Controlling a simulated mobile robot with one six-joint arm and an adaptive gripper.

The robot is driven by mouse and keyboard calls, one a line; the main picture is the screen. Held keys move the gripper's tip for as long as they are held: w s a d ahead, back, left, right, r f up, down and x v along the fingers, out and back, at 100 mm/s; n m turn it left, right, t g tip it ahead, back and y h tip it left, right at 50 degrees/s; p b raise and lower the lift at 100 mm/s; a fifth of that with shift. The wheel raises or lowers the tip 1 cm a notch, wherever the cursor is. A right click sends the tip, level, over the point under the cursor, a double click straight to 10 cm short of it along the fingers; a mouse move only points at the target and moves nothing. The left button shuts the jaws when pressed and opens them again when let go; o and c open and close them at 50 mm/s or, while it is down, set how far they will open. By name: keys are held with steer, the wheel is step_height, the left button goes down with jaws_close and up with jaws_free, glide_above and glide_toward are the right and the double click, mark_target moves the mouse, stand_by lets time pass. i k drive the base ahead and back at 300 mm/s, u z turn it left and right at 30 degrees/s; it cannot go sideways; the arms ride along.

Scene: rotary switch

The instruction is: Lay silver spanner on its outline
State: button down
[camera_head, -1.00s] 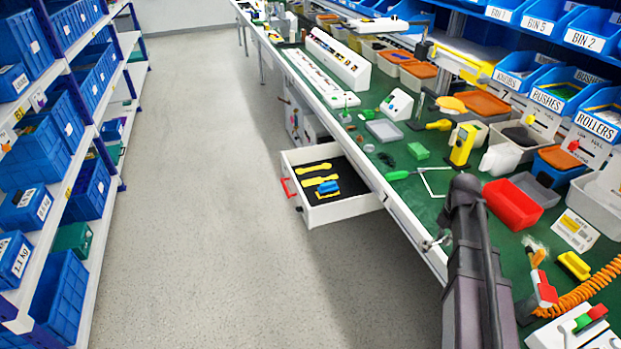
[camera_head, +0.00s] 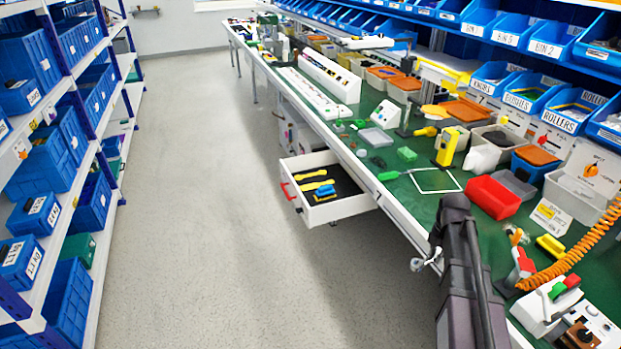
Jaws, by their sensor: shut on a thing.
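A silver spanner (camera_head: 427,259) sticks out to the left of my arm, in front of the bench's edge. Only one end shows; my arm covers the rest. My gripper's fingers are hidden behind my arm, and the spanner appears held there. The open white drawer (camera_head: 342,209) is further off to the left, under the bench. Its dark lining bears yellow spanner-shaped marks (camera_head: 311,175), one behind the other. A blue and yellow object (camera_head: 325,191) lies near the drawer's front part. The spanner is well apart from the drawer.
An orange coiled cable (camera_head: 568,262) is near right. Shelves of blue bins stand left. The aisle floor (camera_head: 210,230) is clear.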

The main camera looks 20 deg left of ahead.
mark_target(312, 175)
steer(key=u, duration=2.4)
steer(key=i, duration=1.75)
steer(key=z, duration=0.05)
